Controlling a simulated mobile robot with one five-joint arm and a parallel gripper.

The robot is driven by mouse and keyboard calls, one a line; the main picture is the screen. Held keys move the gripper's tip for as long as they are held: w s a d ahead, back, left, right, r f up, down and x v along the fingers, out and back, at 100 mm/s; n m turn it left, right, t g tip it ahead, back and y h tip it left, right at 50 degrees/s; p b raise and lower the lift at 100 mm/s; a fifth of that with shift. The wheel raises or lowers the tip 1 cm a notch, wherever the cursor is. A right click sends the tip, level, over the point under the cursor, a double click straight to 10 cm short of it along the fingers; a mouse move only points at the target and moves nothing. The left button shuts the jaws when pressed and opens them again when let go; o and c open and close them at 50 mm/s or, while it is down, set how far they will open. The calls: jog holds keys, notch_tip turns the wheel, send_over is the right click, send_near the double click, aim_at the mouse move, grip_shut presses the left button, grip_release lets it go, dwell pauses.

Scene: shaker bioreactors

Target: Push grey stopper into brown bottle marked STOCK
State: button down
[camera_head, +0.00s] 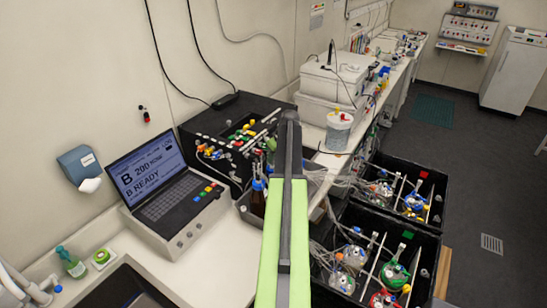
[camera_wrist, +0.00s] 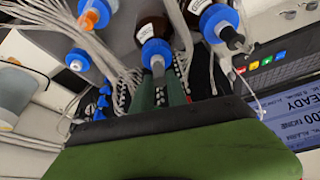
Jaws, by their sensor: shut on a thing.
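In the wrist view, my gripper (camera_wrist: 160,92) points toward a group of brown bottles with blue collars. Its dark fingers are close together, shut around a small grey piece that looks like the grey stopper (camera_wrist: 158,66). The grey piece appears in line with the blue collar of the middle brown bottle (camera_wrist: 153,27); I cannot tell whether it touches or enters the mouth. No STOCK marking is readable, so I cannot tell which bottle bears it. In the head view, a brown bottle (camera_head: 258,200) shows left of my arm, which hides the gripper.
A second brown bottle (camera_wrist: 205,6) with a dark stopper stands close on the right in the wrist view. Pale tubes run around the bottles. The laptop-like console (camera_head: 165,190) is on the left, and black crates (camera_head: 430,262) of vessels are on the right.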

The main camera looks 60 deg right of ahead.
jog(key=shift+f+b, duration=0.45)
dwell(0.3)
jog(key=c, duration=1.2)
grip_release()
jog(key=shift+c, duration=0.2)
jog(key=shift+r, duration=0.15)
jog(key=p+v, duration=0.7)
jog(key=shift+r, duration=0.15)
jog(key=shift+s, duration=0.1)
